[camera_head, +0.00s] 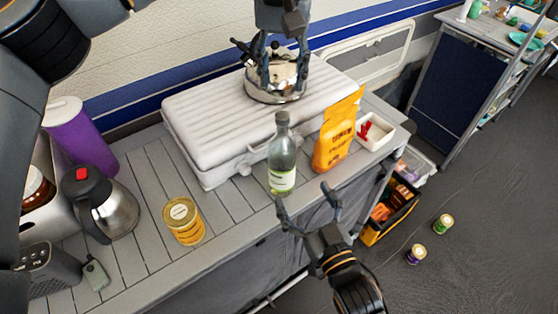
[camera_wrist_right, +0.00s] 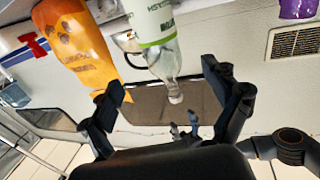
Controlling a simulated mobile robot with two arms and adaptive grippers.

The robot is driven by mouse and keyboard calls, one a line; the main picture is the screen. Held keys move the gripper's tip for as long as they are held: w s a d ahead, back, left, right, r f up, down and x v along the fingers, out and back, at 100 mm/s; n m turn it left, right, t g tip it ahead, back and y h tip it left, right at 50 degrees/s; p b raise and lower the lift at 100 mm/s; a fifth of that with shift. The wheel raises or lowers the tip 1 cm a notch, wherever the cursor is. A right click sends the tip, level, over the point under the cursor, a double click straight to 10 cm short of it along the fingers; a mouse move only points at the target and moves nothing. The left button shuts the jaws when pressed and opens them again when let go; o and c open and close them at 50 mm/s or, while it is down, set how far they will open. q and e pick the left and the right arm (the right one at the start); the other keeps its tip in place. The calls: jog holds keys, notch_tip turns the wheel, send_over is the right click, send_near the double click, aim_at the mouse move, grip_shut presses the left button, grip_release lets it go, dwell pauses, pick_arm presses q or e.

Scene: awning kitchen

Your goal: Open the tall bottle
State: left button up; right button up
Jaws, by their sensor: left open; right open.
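The tall bottle (camera_head: 283,158) is clear greenish glass with a white and green label and a grey top. It stands upright on the counter near its front edge, before the white ribbed case. It also shows upside down in the right wrist view (camera_wrist_right: 155,40), its neck pointing down. My right gripper (camera_head: 308,197) is open and empty, low and to the right of the bottle in the head view, apart from it. It also shows in the right wrist view (camera_wrist_right: 165,100). My left gripper (camera_head: 284,68) is open, higher and farther back, by a round metal pot on the case.
The ribbed case (camera_head: 215,110) fills the counter's back. An orange bag (camera_head: 338,132) and a white tray (camera_head: 376,132) stand right of the bottle. A yellow can (camera_head: 183,222), a steel kettle (camera_head: 108,208) and a purple container (camera_head: 80,140) are left. The counter between can and bottle is free.

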aim_at(288, 167)
jog(key=x, duration=1.1)
jog(key=shift+w+a, duration=0.1)
jog(key=shift+w, duration=0.25)
pick_arm(q)
jog(key=shift+f, duration=0.1)
pick_arm(e)
jog(key=shift+w+a, duration=0.25)
jog(key=shift+w, duration=0.3)
jog(key=shift+s, duration=0.1)
jog(key=shift+c, duration=1)
grip_shut()
pick_arm(q)
jog(key=m, duration=0.4)
jog(key=shift+f, duration=0.3)
jog(key=shift+m, duration=0.3)
notch_tip(288, 167, down, 7)
jog(key=shift+f, duration=0.2)
